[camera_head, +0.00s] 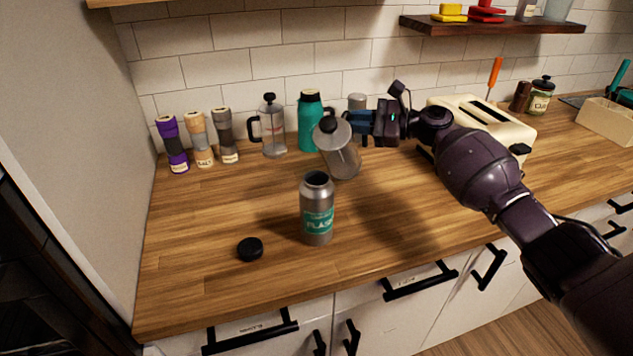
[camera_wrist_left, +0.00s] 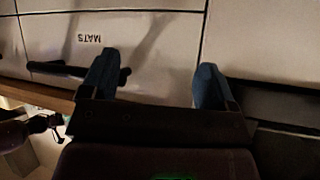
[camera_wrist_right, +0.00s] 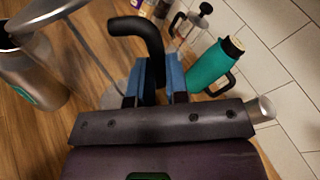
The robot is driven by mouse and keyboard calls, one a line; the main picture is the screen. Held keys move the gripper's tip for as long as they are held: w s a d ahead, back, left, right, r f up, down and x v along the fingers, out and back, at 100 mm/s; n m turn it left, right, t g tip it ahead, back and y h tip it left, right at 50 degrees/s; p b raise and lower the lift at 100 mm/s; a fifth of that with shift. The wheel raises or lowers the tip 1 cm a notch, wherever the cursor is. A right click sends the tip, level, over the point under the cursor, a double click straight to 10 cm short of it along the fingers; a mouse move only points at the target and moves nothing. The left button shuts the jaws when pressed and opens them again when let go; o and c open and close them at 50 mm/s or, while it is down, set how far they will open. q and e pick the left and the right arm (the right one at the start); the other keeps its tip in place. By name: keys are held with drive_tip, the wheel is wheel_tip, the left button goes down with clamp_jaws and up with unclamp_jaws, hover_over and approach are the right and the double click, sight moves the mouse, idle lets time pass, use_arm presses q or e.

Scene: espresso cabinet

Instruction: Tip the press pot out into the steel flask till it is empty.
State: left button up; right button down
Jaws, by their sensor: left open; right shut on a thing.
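The press pot (camera_head: 341,155), a clear grey vessel with a black knob, is held up behind and slightly right of the steel flask. It is tilted, its top leaning left. My right gripper (camera_head: 352,122) is shut on its black handle, which also shows in the right wrist view (camera_wrist_right: 140,32). The steel flask (camera_head: 317,222) stands upright and uncapped on the counter; it is at the left of the right wrist view (camera_wrist_right: 35,80). No stream shows, and the pot's contents cannot be made out. My left gripper (camera_wrist_left: 155,80) is open and empty, in front of the drawers.
A black cap (camera_head: 250,248) lies left of the flask. A second press pot (camera_head: 273,138), a teal jug (camera_head: 309,130) and several labelled canisters (camera_head: 201,145) stand along the wall. A cream toaster (camera_head: 500,125) is at the right. The front of the counter (camera_head: 210,285) is clear.

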drive_tip(key=w+d+f+m+y+b, duration=0.1)
drive_tip(key=w+d+f+m+b, duration=0.1)
drive_tip(key=w+f+m+b, duration=0.2)
wheel_tip(320, 180, down, 4)
drive_tip(key=shift+r+m+b, duration=0.1)
drive_tip(key=shift+m+b, duration=0.3)
drive_tip(key=shift+m, duration=0.7)
